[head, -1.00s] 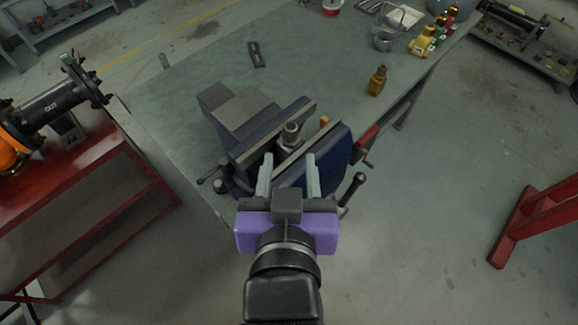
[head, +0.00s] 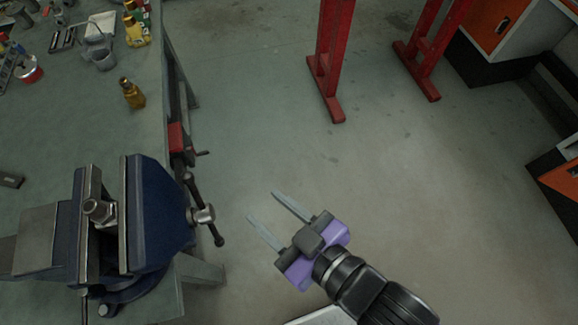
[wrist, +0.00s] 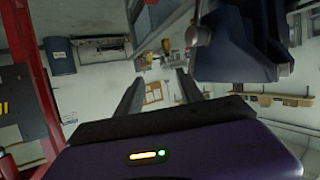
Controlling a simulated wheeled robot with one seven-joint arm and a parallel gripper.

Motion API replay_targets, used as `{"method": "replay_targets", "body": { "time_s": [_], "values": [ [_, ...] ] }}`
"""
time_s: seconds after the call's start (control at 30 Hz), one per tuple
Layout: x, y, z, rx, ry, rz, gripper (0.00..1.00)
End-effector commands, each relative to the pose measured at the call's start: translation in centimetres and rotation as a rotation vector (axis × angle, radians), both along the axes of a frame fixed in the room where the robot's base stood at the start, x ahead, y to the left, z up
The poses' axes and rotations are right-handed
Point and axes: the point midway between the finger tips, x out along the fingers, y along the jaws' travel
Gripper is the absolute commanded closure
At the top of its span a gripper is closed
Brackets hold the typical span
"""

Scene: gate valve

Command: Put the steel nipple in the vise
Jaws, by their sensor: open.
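The blue vise (head: 160,225) is mounted at the table's corner, at the left in the head view. The steel nipple (head: 100,211) stands between its two jaws, its hex end and top showing. I cannot tell whether both jaws touch it. My gripper (head: 264,212) is open and empty, over the floor to the right of the vise and apart from it. In the wrist view the gripper's two fingers (wrist: 158,90) are spread with nothing between them. A dark blue part of the vise (wrist: 245,40) fills the upper right there.
The vise handle (head: 204,213) sticks out from the vise toward my gripper. Red stand legs (head: 330,75) are at the back. The floor around my gripper is clear.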

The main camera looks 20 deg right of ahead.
Motion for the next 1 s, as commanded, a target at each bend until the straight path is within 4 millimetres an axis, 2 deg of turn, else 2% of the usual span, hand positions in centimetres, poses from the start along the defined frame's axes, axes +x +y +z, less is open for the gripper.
{"method": "replay_targets", "body": {
  "time_s": [0.03, 0.2, 0.3, 0.43, 0.5, 0.63, 1.0],
  "values": [
    [-1.1, -2.3, -1.0, -0.001, 0.010, -0.041, 0.55],
    [-5.1, -8.4, -2.2, 0.022, -0.003, -0.165, 0.55],
    [-7.9, -11.3, -2.1, 0.035, -0.014, -0.247, 0.55],
    [-11.3, -14.1, -1.5, 0.046, -0.030, -0.345, 0.55],
    [-12.8, -15.1, -1.0, 0.050, -0.040, -0.386, 0.55],
    [-14.4, -16.1, -0.4, 0.056, -0.053, -0.435, 0.55],
    [-14.8, -16.3, -0.1, 0.057, -0.061, -0.447, 0.55]
  ]
}}
